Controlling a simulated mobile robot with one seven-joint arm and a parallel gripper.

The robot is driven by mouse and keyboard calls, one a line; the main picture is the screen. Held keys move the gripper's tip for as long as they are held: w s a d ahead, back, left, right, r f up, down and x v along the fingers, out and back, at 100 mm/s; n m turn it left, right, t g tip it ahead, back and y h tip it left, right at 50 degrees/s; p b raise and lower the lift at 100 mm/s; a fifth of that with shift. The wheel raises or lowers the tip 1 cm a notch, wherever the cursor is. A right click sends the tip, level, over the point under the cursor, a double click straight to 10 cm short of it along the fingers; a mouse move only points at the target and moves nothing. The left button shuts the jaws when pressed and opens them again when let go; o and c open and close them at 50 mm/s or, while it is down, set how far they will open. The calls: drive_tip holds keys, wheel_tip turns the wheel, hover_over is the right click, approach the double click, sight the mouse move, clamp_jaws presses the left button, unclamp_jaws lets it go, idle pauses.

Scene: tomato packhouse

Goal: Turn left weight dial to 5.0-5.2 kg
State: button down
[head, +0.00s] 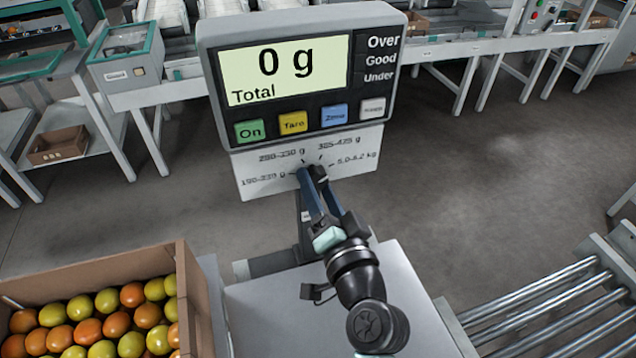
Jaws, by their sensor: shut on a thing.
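The weight dial (320,174) is a small dark knob on the white panel (255,180) under the scale display (285,62). Printed range labels surround it, with "5.0-5.2 kg" at the right, "365-425 g" at upper right, "280-230 g" or similar at upper left and "190-220 g" at the left. My gripper (312,178) reaches up from below and is shut on the dial. Its fingers hide much of the knob, so I cannot tell which label the pointer faces. The display reads "0 g" and "Total".
A cardboard box (188,290) of red and green tomatoes stands at lower left. The bare pale scale plate (265,315) lies below the display. A roller conveyor (545,310) is at lower right. Open grey floor (490,160) extends behind, with conveyor tables at the back.

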drive_tip(key=shift+m+p, duration=0.35)
drive_tip(key=shift+m, duration=0.85)
drive_tip(key=shift+c, duration=1.2)
unclamp_jaws()
drive_tip(key=b+v, duration=0.2)
drive_tip(key=v, duration=1.1)
